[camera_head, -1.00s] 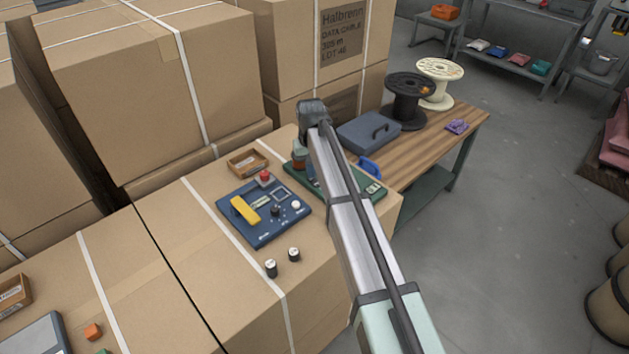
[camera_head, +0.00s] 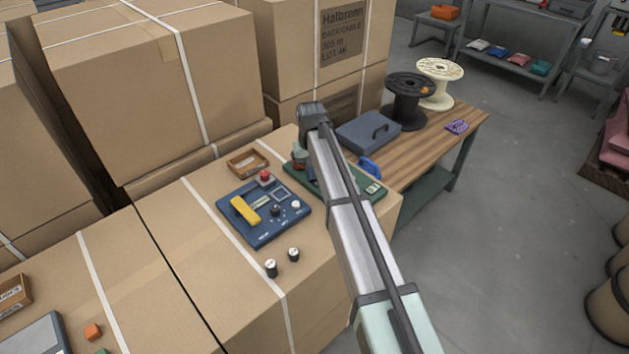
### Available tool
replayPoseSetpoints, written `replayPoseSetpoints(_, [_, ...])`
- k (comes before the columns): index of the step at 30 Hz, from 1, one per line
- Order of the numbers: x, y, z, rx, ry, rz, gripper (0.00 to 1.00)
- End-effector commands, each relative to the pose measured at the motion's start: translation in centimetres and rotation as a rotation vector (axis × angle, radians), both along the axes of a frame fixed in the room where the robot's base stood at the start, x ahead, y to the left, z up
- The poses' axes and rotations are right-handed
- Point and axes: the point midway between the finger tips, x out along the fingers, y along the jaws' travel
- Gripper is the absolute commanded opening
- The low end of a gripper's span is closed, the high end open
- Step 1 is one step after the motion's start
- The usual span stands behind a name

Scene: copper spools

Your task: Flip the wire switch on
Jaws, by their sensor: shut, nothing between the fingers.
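A blue control panel (camera_head: 262,233) lies on a cardboard box. It carries a yellow bar-shaped handle (camera_head: 244,210), a red button (camera_head: 265,176), a dark knob (camera_head: 276,211) and a white knob (camera_head: 295,205). A green board (camera_head: 378,194) lies behind it, partly covered by my arm. I cannot tell which part is the wire switch, or its position. My arm reaches up over the green board to a dark joint. A small reddish and grey-green shape (camera_head: 300,155) shows just left of my arm; I cannot tell what it is. My gripper's fingers are hidden behind my arm.
Tall boxes (camera_head: 120,80) rise at left. A wooden bench (camera_head: 440,150) holds a grey-blue case (camera_head: 367,132) and spools (camera_head: 409,100).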

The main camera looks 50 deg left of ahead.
Motion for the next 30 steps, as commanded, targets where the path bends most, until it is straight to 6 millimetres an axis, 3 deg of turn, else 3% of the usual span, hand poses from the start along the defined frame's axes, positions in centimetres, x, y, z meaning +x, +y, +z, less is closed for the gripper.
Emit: replayPoseSetpoints(30, [0.0,0.0,6.3,0.001,-0.001,0.0,0.0])
